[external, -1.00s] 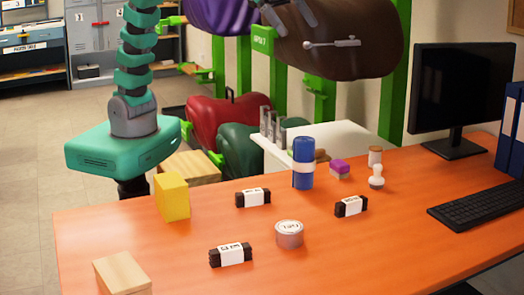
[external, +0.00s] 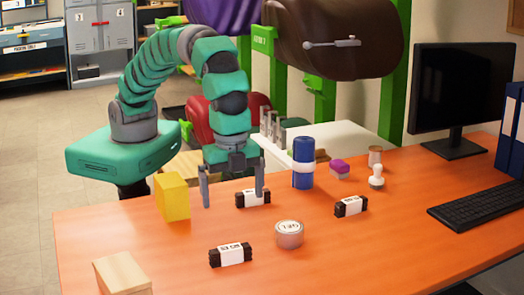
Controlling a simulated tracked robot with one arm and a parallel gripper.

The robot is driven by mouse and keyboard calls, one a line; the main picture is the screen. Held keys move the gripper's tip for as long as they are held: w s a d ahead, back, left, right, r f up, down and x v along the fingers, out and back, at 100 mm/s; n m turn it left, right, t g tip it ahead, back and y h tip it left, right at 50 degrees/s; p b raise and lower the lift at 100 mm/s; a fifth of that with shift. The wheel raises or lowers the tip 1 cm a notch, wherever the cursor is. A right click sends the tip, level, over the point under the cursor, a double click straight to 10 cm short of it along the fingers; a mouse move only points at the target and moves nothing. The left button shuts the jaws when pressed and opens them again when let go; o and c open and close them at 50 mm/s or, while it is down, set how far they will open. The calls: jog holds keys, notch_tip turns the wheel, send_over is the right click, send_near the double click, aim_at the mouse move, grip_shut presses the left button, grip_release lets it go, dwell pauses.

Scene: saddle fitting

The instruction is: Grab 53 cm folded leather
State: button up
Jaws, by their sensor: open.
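Several dark folded leather bundles with white paper bands lie on the orange desk (external: 330,250). One bundle (external: 243,199) is at the back, one (external: 351,206) to the right, and one (external: 231,255) at the front. Their band print is too small to read surely, so I cannot tell which is 53 cm. My gripper (external: 232,199) is open and empty, pointing down above the desk. Its right finger overlaps the back bundle in the picture and hides part of it. Its left finger is beside the yellow block. I cannot tell whether it touches anything.
A yellow block (external: 172,197) stands left of my gripper. A round tin (external: 289,234) sits between the bundles. A blue roll (external: 303,163), purple block (external: 340,169) and white stamp (external: 376,178) stand behind. A wooden block (external: 121,275) is front left; the keyboard (external: 480,210) is right.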

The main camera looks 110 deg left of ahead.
jog(key=f, duration=0.1)
send_over(231, 247)
notch_tip(231, 247, down, 8)
jog(key=shift+a+r, duration=0.1)
jog(key=shift+r, duration=0.05)
jog(key=shift+d+f+b, duration=0.2)
jog(key=shift+f+b, duration=0.35)
jog(key=shift+f, duration=2.45)
jog(key=c, duration=0.8)
